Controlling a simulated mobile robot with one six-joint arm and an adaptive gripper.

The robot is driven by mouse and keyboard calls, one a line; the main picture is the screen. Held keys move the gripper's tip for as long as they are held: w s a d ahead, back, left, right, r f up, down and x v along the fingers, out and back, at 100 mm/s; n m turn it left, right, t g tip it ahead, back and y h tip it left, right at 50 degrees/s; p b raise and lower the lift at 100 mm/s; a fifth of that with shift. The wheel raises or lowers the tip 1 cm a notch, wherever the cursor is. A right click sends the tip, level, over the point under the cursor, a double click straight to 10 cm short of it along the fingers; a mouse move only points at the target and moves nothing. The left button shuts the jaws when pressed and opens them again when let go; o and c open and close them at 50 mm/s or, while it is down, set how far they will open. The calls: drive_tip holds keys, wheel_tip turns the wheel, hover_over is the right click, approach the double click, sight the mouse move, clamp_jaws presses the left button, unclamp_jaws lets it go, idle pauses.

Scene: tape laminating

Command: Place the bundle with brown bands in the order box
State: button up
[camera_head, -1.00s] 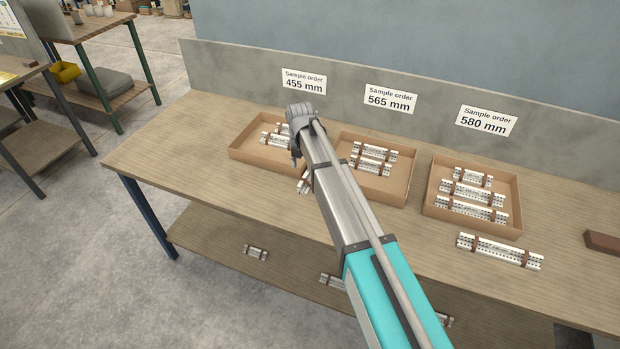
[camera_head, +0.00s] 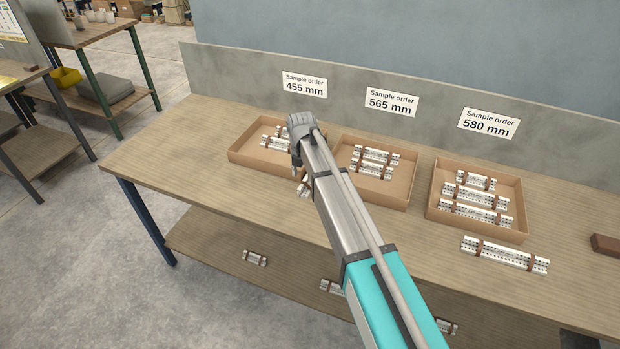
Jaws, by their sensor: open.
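Three open cardboard order boxes stand on the bench under signs: the 455 mm box (camera_head: 240,157), the 565 mm box (camera_head: 385,200) and the 580 mm box (camera_head: 475,227). Each holds silvery perforated bundles with brownish bands. A loose bundle with brown bands (camera_head: 505,254) lies on the bench in front of the 580 mm box. Another bundle (camera_head: 304,189) lies in front of the 455 mm box, mostly hidden by my arm. My gripper (camera_head: 296,163) is over the right side of the 455 mm box, fingers downward; it looks empty, its fingertips hard to make out.
Several small bundles (camera_head: 255,258) lie on the lower shelf (camera_head: 205,240). A brown block (camera_head: 605,244) sits at the bench's right. The bench's left end (camera_head: 165,160) is clear. A grey back panel (camera_head: 250,75) rises behind the boxes.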

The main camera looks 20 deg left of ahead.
sight(303, 183)
drive_tip(key=shift+f+b, duration=2.15)
drive_tip(key=shift+f, duration=0.25)
clamp_jaws()
